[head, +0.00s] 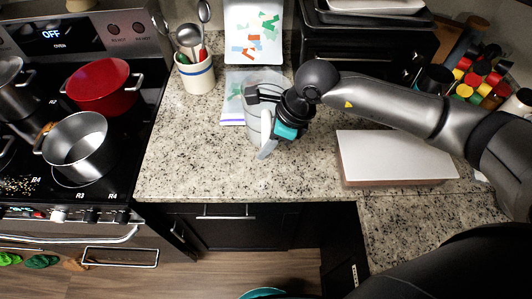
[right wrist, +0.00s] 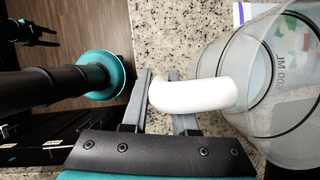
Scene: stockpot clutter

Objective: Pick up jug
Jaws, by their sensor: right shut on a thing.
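The jug (head: 252,124) is a clear, translucent vessel on the granite counter, partly hidden behind my right gripper (head: 273,128) in the head view. In the right wrist view the jug (right wrist: 222,70) fills the right side, with dark ring lines, some print and a thick white handle (right wrist: 200,95). My right gripper (right wrist: 160,92) has its two grey fingers on either side of the handle and is shut on it. Whether the jug's base touches the counter is hard to tell. My left gripper (right wrist: 38,34) shows small at the top left of the right wrist view, its prongs apart and empty.
A white-topped box (head: 395,155) lies to the right. The stove holds a red pot (head: 100,86) and steel pots (head: 78,147). Counter in front is clear.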

